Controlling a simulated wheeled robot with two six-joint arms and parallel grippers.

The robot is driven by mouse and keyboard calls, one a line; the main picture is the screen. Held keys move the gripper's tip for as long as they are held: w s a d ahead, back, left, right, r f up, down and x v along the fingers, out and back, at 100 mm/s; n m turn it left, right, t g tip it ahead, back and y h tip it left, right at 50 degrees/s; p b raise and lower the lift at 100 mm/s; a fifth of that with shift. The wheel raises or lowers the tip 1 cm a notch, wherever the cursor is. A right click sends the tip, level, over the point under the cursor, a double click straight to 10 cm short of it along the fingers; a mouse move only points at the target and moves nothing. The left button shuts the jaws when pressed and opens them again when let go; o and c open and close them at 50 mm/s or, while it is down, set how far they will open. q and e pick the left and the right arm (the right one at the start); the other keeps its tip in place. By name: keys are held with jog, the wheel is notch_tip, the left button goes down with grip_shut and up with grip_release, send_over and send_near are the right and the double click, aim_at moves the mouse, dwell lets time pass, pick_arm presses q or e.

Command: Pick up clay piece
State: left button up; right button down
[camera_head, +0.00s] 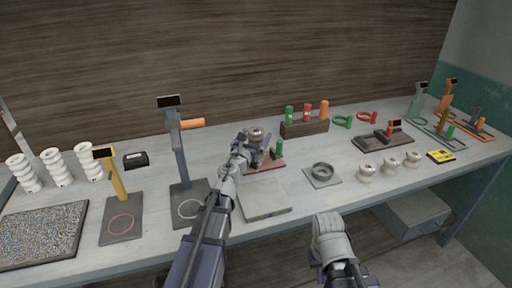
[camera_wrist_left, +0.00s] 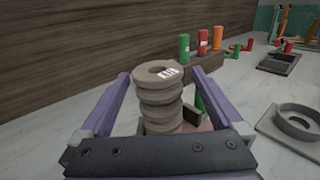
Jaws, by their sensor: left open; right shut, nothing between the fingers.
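A ribbed grey-brown clay piece (camera_wrist_left: 160,98) with a hole in its top and a small white label stands upright between the fingers of my left gripper (camera_wrist_left: 168,90). The fingers are open, one on each side, and gaps show between them and the clay. In the head view the top of the clay piece (camera_head: 256,133) shows just beyond my left gripper (camera_head: 246,148), which hides its lower part. It stands at a reddish-brown board (camera_head: 272,165). My right gripper (camera_head: 331,232) is shut and empty in front of the table's front edge.
A green cylinder (camera_head: 279,147) stands close right of the clay piece. A wooden rack (camera_head: 304,129) with coloured cylinders is behind. A grey block (camera_head: 264,199) lies in front, and a ring on a plate (camera_head: 322,176) to the right. A tall grey stand (camera_head: 181,160) rises left.

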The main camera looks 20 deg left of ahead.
aim_at(259, 129)
pick_arm(q)
jog(key=w, duration=0.4)
jog(key=shift+w, duration=0.35)
jog(key=shift+r, duration=0.1)
jog(key=shift+c, duration=0.4)
grip_shut()
